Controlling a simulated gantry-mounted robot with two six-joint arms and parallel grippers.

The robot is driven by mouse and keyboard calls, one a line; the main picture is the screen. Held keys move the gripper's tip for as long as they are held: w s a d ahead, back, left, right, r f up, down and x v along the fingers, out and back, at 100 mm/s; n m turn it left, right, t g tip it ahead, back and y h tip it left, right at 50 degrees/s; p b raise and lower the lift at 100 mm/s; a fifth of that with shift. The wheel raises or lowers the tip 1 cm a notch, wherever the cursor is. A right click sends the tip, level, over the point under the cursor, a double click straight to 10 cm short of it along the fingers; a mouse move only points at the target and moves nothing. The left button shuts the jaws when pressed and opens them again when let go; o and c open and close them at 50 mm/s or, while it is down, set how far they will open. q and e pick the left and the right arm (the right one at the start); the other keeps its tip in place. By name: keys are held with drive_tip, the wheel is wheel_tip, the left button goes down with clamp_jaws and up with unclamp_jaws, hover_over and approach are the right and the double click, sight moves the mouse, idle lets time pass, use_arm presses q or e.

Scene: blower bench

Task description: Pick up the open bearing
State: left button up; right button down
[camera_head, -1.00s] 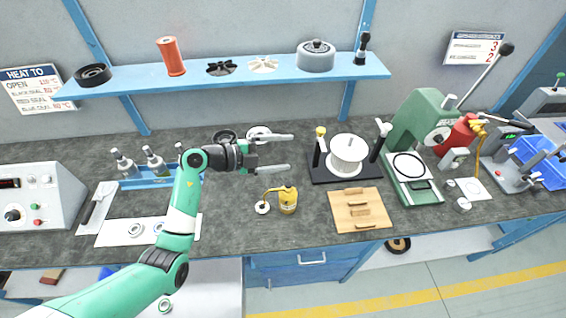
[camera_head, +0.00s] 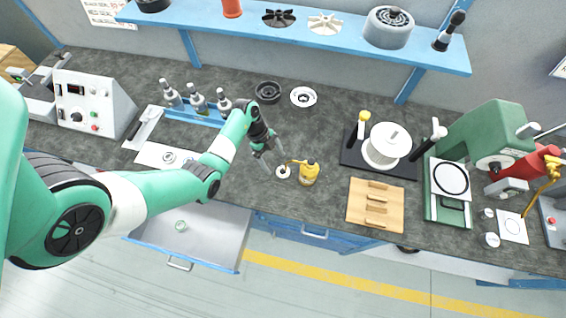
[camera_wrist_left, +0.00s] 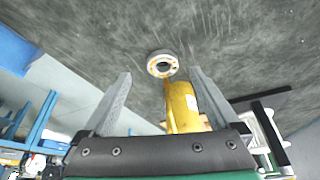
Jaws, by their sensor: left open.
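In the left wrist view the bearing (camera_wrist_left: 161,64) shows orange-yellow parts around a dark hole. My left gripper (camera_head: 273,165) is open and empty, tilted down close to the bearing in the head view. In the wrist view its two fingers (camera_wrist_left: 160,80) stand left and right of the bearing's line, with the bearing just beyond the tips. The oil can (camera_wrist_left: 182,105) shows between the fingers, near the right one. My right gripper is not visible.
A wooden block (camera_head: 376,205) and a black stand with a white pot (camera_head: 386,146) are right of the can. A blue rack of bottles (camera_head: 195,115) and a white sheet with rings (camera_head: 165,157) lie left.

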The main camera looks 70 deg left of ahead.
sight(283, 174)
use_arm(q)
drive_tip(key=b+x, duration=0.1)
drive_tip(key=x, duration=0.2)
drive_tip(key=b+x, duration=0.1)
drive_tip(key=x, duration=0.1)
drive_tip(key=shift+w+d+b, duration=0.15)
drive_tip(key=shift+w+b, duration=0.15)
drive_tip(key=shift+r, duration=0.1)
clamp_jaws()
